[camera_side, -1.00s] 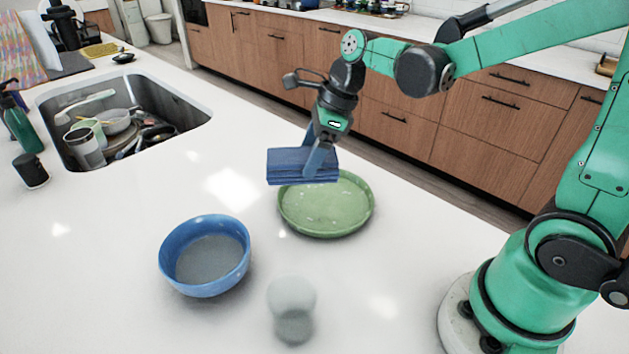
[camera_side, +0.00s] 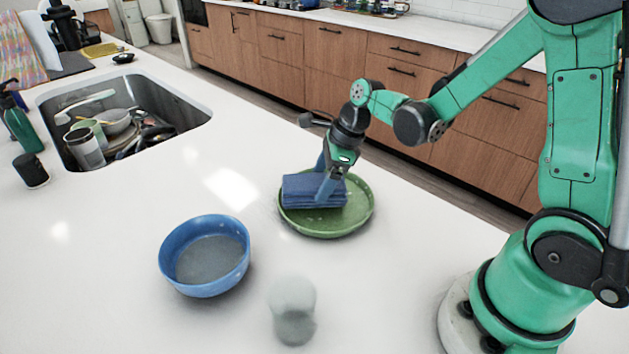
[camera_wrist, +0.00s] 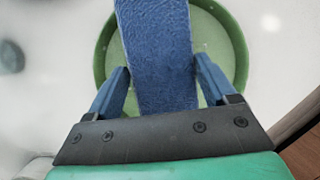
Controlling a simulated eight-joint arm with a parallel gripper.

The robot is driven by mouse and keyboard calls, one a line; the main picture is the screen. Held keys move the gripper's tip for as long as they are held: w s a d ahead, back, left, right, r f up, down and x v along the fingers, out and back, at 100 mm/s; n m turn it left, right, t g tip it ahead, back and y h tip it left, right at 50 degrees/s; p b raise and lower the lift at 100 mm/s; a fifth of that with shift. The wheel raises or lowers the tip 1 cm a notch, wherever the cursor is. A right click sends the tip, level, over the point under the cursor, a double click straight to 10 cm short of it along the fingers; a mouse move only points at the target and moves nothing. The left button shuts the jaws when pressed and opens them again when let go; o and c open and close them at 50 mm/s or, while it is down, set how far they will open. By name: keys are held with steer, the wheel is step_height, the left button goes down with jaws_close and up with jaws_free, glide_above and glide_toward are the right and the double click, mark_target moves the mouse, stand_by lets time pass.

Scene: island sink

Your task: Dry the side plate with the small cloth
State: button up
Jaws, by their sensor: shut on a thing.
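The small cloth (camera_side: 314,190) is a folded dark blue pad. My gripper (camera_side: 326,190) is shut on it, with the fingers on either side of the cloth. In the wrist view the cloth (camera_wrist: 158,55) hangs between the fingers (camera_wrist: 158,88) and covers the middle of the plate. The side plate (camera_side: 345,222) is green and round with a raised rim, and its rim also shows in the wrist view (camera_wrist: 236,50). The cloth is over the plate's inner face and looks to be at or very near it; exact contact is hidden.
A blue bowl (camera_side: 204,260) stands on the white counter (camera_side: 120,250) left of the plate. A blurred pale cup-like object (camera_side: 293,310) is in front. A sink (camera_side: 185,117) full of dishes lies at the left back. Counter between sink and plate is clear.

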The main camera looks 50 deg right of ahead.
mark_target(313, 189)
steer(key=d, duration=0.2)
steer(key=d+f, duration=0.1)
steer(key=d, duration=0.1)
steer(key=shift+f, duration=0.1)
steer(key=shift+d+f, duration=0.1)
steer(key=shift+d, duration=1.6)
steer(key=shift+a, duration=5.05)
steer(key=shift+d, duration=5)
steer(key=shift+a, duration=5)
steer(key=shift+d, duration=4.75)
steer(key=shift+a, duration=4.65)
steer(key=shift+a+r, duration=0.1)
steer(key=shift+r, duration=4.7)
